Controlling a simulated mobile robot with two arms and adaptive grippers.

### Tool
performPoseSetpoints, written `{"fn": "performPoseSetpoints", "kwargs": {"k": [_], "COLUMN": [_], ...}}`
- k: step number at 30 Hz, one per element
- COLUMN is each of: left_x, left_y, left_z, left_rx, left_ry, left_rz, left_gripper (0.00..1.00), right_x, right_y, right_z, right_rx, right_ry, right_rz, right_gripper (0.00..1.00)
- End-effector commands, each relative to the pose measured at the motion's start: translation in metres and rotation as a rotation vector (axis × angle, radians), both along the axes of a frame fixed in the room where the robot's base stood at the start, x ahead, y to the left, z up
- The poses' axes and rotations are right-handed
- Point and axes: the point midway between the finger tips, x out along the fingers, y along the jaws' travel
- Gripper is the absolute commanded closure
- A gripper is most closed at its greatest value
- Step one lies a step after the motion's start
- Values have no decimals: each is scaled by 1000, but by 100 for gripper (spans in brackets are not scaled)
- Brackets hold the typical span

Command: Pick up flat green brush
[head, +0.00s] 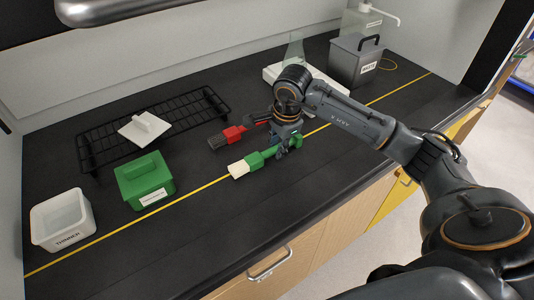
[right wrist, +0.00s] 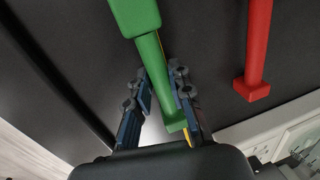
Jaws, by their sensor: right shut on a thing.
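The flat green brush (head: 256,160) has pale cream bristles at its left end and a green handle pointing right, near the yellow line on the black worktop. My right gripper (head: 283,147) reaches down over its handle. In the right wrist view, the green handle (right wrist: 152,62) runs between the two fingers of the right gripper (right wrist: 163,88), which are shut on it. I cannot tell whether the brush touches the worktop or is slightly raised. My left gripper is not in view.
A red brush (head: 232,134) with dark bristles lies just behind; its handle shows in the right wrist view (right wrist: 258,45). A green lidded box (head: 143,188), white thinner tub (head: 61,232), black wire rack (head: 91,135) and grey waste bin (head: 352,63) stand around. The front worktop is clear.

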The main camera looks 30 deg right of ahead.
Motion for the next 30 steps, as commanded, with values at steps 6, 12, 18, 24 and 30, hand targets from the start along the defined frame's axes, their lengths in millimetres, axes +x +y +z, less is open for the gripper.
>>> {"fn": "performPoseSetpoints", "kwargs": {"k": [6, 12, 18, 24, 30], "left_x": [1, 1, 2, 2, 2], "left_y": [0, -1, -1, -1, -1], "left_z": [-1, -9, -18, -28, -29], "left_rx": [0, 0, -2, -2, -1], "left_ry": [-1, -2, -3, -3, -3], "left_rz": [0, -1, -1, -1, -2], "left_gripper": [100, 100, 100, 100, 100], "right_x": [0, 1, -18, -54, -89], "right_y": [0, -1, 15, 42, 66], "right_z": [1, 17, 59, 97, 120], "right_rx": [0, -2, 0, 0, -1], "right_ry": [-1, -5, -9, -6, -7], "right_rz": [0, 1, 6, 8, 5], "right_gripper": [100, 100, 100, 100, 100]}}
